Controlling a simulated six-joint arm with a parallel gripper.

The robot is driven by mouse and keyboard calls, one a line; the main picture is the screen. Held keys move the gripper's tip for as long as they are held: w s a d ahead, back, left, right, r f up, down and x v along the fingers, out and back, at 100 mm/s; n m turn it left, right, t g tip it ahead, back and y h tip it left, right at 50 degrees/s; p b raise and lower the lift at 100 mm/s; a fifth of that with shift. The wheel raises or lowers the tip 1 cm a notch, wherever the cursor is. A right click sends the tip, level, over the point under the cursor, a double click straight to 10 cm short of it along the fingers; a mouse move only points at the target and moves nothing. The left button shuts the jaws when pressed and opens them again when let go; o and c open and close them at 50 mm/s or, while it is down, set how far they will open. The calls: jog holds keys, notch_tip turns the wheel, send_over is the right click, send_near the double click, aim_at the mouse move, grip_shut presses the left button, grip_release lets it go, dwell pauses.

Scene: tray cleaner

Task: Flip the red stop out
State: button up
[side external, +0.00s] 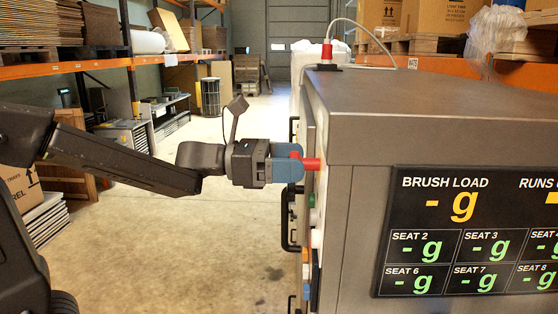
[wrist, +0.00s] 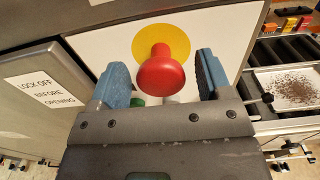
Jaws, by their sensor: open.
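The red stop (wrist: 161,72) is a mushroom-shaped button on a yellow disc (wrist: 184,39) on a white panel (wrist: 230,29). In the wrist view it sits between my two blue fingers, with a gap on each side. In the side view the red stop (side external: 311,163) sticks out from the machine's front face toward my gripper. My gripper (wrist: 161,84) is open around the button's head. In the side view my gripper (side external: 291,163) is level with the button, and its near finger hides part of it.
A green button (wrist: 138,101) and pale buttons lie below the stop, partly hidden by my gripper. A grey door with a "lock off before opening" label (wrist: 47,90) is at left. A tray with dark crumbs (wrist: 290,86) is at right. Black handles (side external: 287,218) stick out in front.

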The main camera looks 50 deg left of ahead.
jog(key=v, duration=1.3)
jog(key=shift+s+a, duration=0.25)
jog(key=shift+s, duration=0.05)
jog(key=s+d+f+m+g+y, duration=0.4)
jog(key=s+d+f+m+g, duration=0.3)
jog(key=m, duration=0.6)
notch_tip(320, 180, down, 6)
jog(key=s+a+m+y, duration=0.2)
jog(key=m+y, duration=0.6)
jog(key=m, duration=0.6)
jog(key=shift+s+a+y, duration=0.4)
jog(key=shift+s, duration=0.05)
jog(key=shift+c, duration=0.2)
